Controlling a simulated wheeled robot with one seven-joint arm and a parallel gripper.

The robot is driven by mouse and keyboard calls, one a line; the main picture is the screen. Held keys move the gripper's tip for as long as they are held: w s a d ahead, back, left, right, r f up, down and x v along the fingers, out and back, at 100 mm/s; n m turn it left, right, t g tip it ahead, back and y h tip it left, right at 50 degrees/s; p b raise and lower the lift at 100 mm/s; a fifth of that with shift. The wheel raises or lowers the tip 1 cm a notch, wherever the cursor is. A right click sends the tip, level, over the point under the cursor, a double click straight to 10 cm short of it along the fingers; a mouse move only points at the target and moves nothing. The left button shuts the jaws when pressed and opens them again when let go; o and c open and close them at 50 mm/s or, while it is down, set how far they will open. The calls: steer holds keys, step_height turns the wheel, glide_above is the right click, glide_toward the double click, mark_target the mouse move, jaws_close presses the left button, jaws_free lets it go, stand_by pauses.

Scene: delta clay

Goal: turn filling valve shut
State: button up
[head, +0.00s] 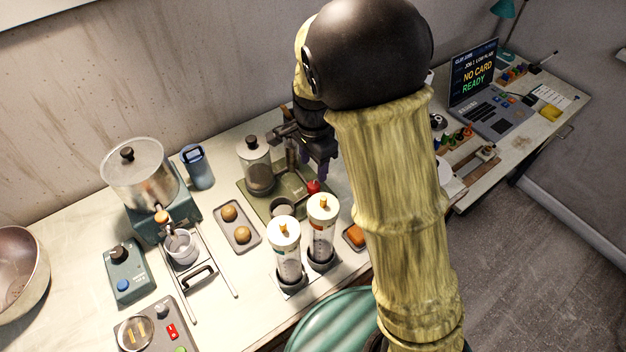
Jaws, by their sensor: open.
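My gripper (318,168) is at the top centre, pointing down with its dark and purple fingers apart. It is beside a clear canister (256,167) with a black-knobbed lid, on an olive-green base (262,206). A red knob (313,187) on this base lies just below the fingers; I cannot tell whether they touch it. No label tells which of these is the filling valve. My arm hides the area right of the gripper.
Two clear cylinders (287,258) with white caps stand in front of the green base. A laptop (474,77) reads "NO CARD READY" at right.

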mark_target(313, 184)
step_height(313, 184, down, 7)
steer(key=shift+r, duration=0.1)
stand_by(0.3)
steer(key=c, duration=1)
